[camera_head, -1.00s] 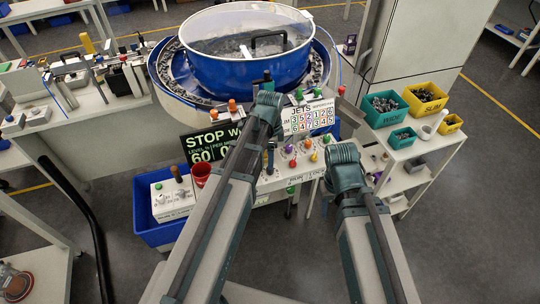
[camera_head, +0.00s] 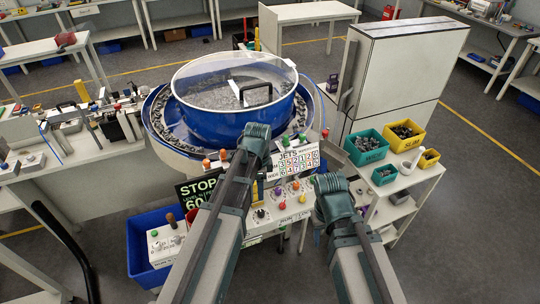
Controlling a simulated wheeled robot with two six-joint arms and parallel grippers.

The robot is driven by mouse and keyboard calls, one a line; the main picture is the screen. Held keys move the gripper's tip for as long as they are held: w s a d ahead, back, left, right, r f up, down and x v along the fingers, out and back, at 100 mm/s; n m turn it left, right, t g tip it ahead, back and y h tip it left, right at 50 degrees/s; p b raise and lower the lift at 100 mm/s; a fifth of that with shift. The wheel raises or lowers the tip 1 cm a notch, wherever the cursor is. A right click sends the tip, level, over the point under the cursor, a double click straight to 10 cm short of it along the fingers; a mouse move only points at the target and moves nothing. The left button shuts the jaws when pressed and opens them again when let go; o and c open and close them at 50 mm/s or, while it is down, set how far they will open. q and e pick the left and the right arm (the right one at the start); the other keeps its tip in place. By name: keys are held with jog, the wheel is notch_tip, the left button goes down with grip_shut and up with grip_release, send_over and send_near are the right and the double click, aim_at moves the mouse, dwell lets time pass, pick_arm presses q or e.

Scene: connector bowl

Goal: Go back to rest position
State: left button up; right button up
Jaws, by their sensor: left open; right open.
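My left arm reaches up the middle of the head view to its dark teal wrist and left gripper (camera_head: 255,142), in front of the blue bowl feeder (camera_head: 230,122). My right gripper (camera_head: 330,192) is lower and to the right, beside the control panel (camera_head: 292,200). Both grippers are open. Their fingertips are mostly hidden behind the wrists, and I see nothing held. The bowl has a clear lid with a black handle (camera_head: 257,93), and grey parts show inside.
A shelf cart (camera_head: 395,185) at right carries a green bin (camera_head: 366,148), a yellow bin (camera_head: 404,135) and smaller bins. A blue crate (camera_head: 143,262) stands at lower left. A grey cabinet (camera_head: 400,75) stands behind. The floor at right is clear.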

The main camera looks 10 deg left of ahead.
pick_arm(q)
jog(key=s+d+f+n+y+b, duration=0.1)
jog(key=s+d+f+n+b, duration=0.3)
jog(key=s+d+n, duration=0.6)
jog(key=s, duration=0.4)
jog(key=shift+s+d, duration=0.3)
pick_arm(e)
notch_tip(320, 180, down, 4)
jog(key=shift+f, duration=0.15)
